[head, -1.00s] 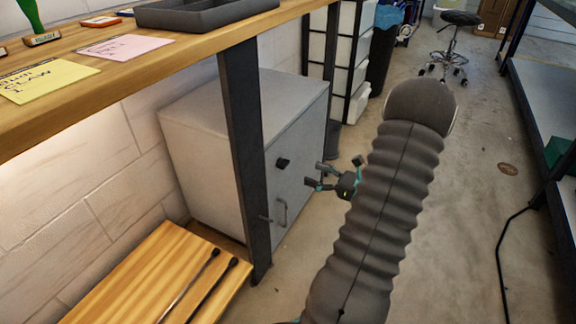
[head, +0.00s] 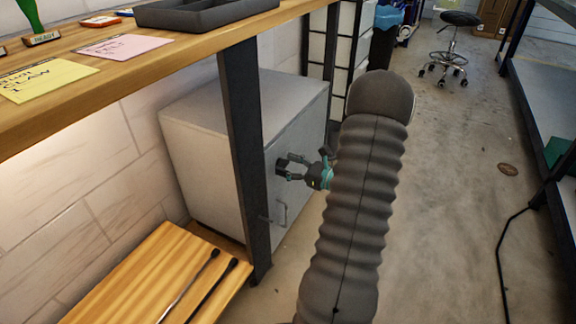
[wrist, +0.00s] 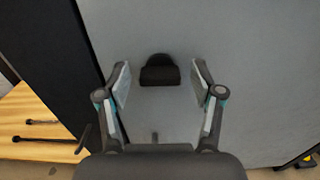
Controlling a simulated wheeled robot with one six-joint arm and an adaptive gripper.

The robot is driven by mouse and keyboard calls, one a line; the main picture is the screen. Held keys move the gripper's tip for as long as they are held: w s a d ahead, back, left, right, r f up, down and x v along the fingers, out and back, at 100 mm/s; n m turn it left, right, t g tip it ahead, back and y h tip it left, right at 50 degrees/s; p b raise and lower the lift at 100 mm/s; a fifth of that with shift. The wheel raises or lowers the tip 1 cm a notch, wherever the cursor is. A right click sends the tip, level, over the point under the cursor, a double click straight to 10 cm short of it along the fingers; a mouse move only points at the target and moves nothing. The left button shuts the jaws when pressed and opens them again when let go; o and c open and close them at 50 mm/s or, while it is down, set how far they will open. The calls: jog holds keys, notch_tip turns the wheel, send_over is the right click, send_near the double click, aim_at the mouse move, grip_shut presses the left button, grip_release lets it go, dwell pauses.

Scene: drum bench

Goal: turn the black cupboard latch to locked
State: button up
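The grey cupboard (head: 205,150) stands under the workbench, with its door facing right. The black latch (wrist: 159,71) sits on the door; in the wrist view it is a rounded knob with a wide bar lying level across the picture. In the head view my gripper (head: 283,167) is at the door, close to the latch, which it largely covers. In the wrist view my gripper (wrist: 160,84) is open, one finger on each side of the latch, with a gap on both sides. A door handle (head: 282,212) is below the latch.
A dark bench leg (head: 243,150) stands just left of the door and shows along the left of the wrist view (wrist: 50,50). A wooden shelf (head: 150,280) with two black-tipped sticks lies low at left.

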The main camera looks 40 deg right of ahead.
jog(key=c, duration=0.9)
jog(key=shift+f+n+b, duration=0.1)
jog(key=shift+n+b, duration=0.2)
jog(key=shift+b, duration=0.1)
jog(key=shift+n+b, duration=0.35)
jog(key=shift+n, duration=0.05)
jog(key=o, duration=1.1)
jog(key=shift+o, duration=0.2)
jog(key=shift+s, duration=0.1)
jog(key=v, duration=1.1)
jog(key=shift+s+d, duration=0.15)
jog(key=shift+s, duration=0.2)
